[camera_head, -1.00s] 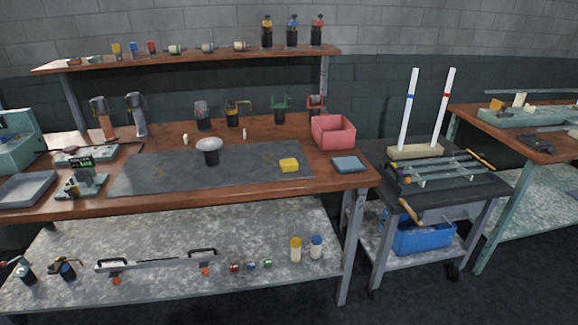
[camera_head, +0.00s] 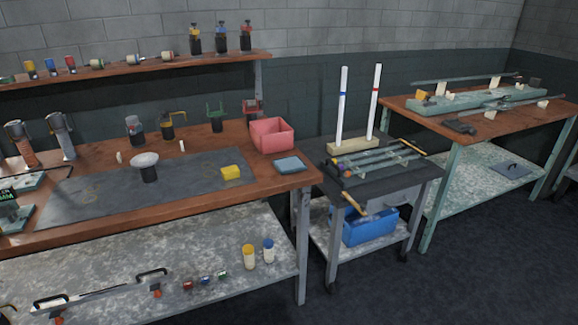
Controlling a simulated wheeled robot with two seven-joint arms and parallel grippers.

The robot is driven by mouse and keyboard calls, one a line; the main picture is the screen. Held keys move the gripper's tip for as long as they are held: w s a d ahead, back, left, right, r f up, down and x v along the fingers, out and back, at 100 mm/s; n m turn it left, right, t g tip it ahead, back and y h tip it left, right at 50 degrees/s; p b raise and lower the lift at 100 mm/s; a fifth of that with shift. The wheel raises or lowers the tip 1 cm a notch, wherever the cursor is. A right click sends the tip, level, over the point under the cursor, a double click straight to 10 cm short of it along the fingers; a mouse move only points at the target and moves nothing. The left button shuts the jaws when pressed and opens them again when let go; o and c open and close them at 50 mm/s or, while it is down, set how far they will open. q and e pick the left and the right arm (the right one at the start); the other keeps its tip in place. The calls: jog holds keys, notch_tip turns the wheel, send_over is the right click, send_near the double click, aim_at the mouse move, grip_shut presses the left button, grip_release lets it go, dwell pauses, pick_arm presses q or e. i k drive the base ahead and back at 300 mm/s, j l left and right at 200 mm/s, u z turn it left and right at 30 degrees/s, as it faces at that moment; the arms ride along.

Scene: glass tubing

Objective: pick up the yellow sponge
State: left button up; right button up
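The yellow sponge (camera_head: 231,172) is a small yellow block. It lies on the right end of the dark grey mat (camera_head: 100,192) on the wooden workbench, near the front edge. Nothing touches it from above. Neither of my grippers is in view.
Right of the sponge lie a blue-grey folded cloth or pad (camera_head: 289,164) and a pink bin (camera_head: 272,136). A dark cart (camera_head: 380,182) stands right of the bench. Dark floor (camera_head: 470,270) is clear at the lower right.

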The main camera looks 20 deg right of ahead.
aim_at(231, 172)
jog(key=i+l, duration=0.3)
jog(key=i, duration=0.15)
jog(key=i+l, duration=0.35)
jog(key=i, duration=0.1)
